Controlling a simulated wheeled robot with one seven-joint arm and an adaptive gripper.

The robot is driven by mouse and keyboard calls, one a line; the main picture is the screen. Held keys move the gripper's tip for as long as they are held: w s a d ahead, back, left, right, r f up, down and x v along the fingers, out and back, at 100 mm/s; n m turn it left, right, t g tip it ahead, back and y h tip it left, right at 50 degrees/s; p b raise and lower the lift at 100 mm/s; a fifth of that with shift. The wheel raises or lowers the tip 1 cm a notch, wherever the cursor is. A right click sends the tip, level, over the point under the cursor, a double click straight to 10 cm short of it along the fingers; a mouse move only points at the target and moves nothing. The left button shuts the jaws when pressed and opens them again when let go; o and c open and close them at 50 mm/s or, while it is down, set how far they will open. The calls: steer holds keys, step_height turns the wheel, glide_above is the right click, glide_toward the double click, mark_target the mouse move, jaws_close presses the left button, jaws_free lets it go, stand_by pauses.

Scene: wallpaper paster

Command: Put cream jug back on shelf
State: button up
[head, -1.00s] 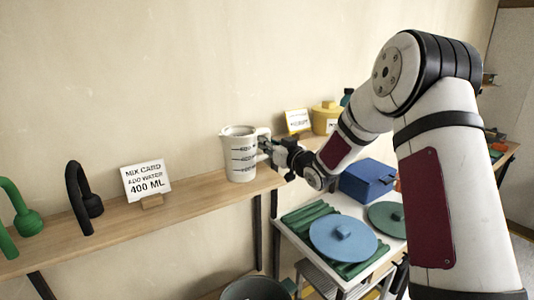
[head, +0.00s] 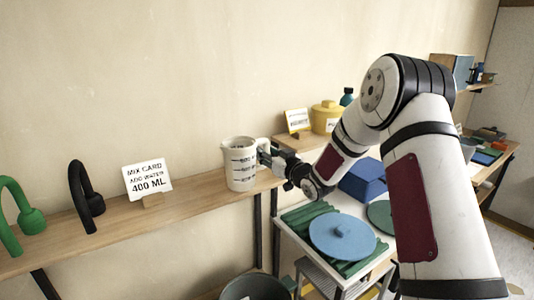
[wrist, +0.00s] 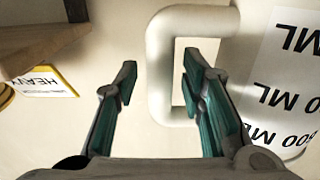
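The cream jug (head: 240,168) with black measure marks stands upright on the wooden shelf (head: 115,222), near its right end. Its handle (wrist: 160,65) faces my gripper. My gripper (head: 268,157) is at the handle side of the jug. In the wrist view my gripper (wrist: 160,75) is open, its two fingers apart. The upright bar of the handle shows between them, and the right finger overlaps the handle's opening. I see gaps beside the bar, so the fingers do not look closed on it. Part of the jug (wrist: 285,85) shows at the right.
A mix card (head: 147,178) reading 400 ML stands left of the jug. Black (head: 86,197) and green (head: 20,220) curved-handled things are farther left. A yellow pot (head: 325,115) stands behind right. A table below holds a blue lid (head: 342,238) and a blue box (head: 362,181). A dark bucket (head: 255,288) is below.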

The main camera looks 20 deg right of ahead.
steer(key=shift+s+r, duration=0.15)
steer(key=shift+r, duration=0.05)
steer(key=v, duration=1.2)
steer(key=s+r+m+g+h, duration=0.2)
steer(key=s+r+g+h, duration=0.4)
steer(key=s+r, duration=0.4)
steer(key=s+a+m+g, duration=0.1)
steer(key=s+a+g, duration=0.1)
steer(key=s, duration=1.2)
steer(key=s+a+f+g, duration=0.1)
steer(key=s+a+g, duration=0.2)
steer(key=s, duration=1.1)
steer(key=shift+s+a+m, duration=0.3)
steer(key=shift+a+m, duration=0.1)
steer(key=shift+a, duration=0.05)
steer(key=shift+d, duration=0.1)
